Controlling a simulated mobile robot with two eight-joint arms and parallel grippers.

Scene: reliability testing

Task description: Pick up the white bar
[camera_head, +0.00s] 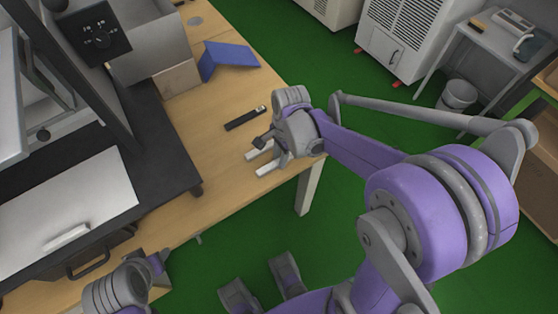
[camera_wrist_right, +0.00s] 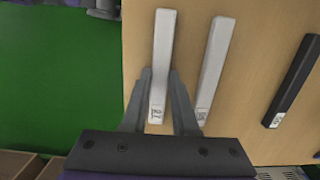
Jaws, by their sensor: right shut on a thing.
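Two white bars lie side by side on the wooden table, near its edge. In the right wrist view, my right gripper (camera_wrist_right: 159,100) is shut on the left white bar (camera_wrist_right: 163,50), with one finger on each side of its labelled end. In the head view my right gripper (camera_head: 277,158) is over the ends of the bars, and the held bar (camera_head: 267,169) is the one nearer the table edge. Part of my left arm's end (camera_head: 152,264) shows at the lower left; its fingers are not clear.
A black bar (camera_head: 245,118) lies beyond the white bars; it also shows in the wrist view (camera_wrist_right: 293,80). A blue folded object (camera_head: 228,59) stands farther back on the table (camera_head: 225,155). A dark machine with a white plate (camera_head: 70,210) takes up the left side. Green floor lies beyond the table edge.

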